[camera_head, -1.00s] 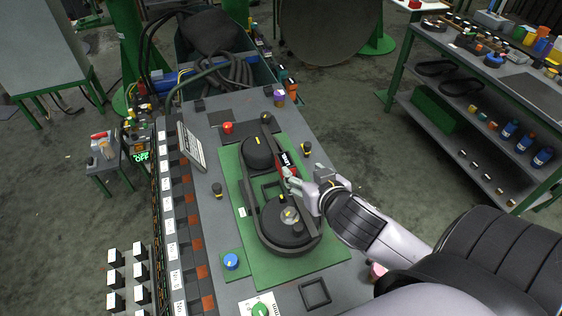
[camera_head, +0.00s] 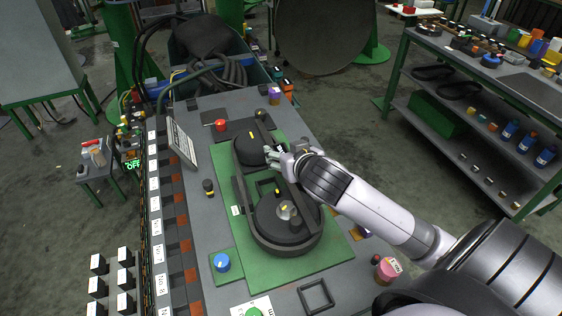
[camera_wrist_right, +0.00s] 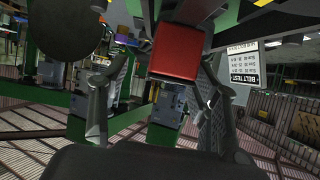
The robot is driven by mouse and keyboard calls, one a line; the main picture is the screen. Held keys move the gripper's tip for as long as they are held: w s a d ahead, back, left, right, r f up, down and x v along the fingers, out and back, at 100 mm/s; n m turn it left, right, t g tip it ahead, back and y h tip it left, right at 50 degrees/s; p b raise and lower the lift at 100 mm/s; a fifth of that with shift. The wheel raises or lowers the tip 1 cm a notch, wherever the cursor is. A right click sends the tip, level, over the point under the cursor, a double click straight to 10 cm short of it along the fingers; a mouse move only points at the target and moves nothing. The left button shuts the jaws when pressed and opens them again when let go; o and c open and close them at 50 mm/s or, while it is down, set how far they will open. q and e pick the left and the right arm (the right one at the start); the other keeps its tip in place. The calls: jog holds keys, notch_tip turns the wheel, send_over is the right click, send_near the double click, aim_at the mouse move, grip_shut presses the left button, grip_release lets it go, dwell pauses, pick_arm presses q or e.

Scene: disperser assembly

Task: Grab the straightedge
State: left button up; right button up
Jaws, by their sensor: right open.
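I cannot pick out a straightedge with certainty. My right gripper (camera_head: 268,154) is over the belt assembly, near the smaller, far pulley (camera_head: 250,150). In the right wrist view its two fingers stand apart, and the gripper (camera_wrist_right: 157,78) is open. A red block (camera_wrist_right: 175,62) shows ahead between and above the fingertips; I see no grip on it. In the head view the hand hides whatever lies beneath it. The black belt (camera_head: 258,240) runs around both pulleys on a green plate (camera_head: 330,245). My left gripper is not in view.
A tilted grey panel (camera_head: 182,144) stands on the table's left side. A red knob (camera_head: 221,125), a blue knob (camera_head: 222,262) and a square black frame (camera_head: 316,296) sit around the plate. A shelf cart (camera_head: 440,75) stands at the right, with bare floor between.

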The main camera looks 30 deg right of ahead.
aim_at(277, 149)
jog(key=shift+w+f, duration=0.15)
jog(key=shift+w, duration=0.25)
jog(key=x, duration=0.1)
jog(key=p+x, duration=0.1)
jog(key=x, duration=0.1)
jog(key=shift+w+a+f, duration=0.15)
jog(key=shift+w+a, duration=0.1)
jog(key=shift+w+f+p, duration=0.3)
jog(key=shift+w, duration=0.05)
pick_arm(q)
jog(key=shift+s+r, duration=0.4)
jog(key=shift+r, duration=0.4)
pick_arm(e)
jog(key=shift+s, duration=0.1)
grip_shut()
jog(key=shift+r, duration=0.1)
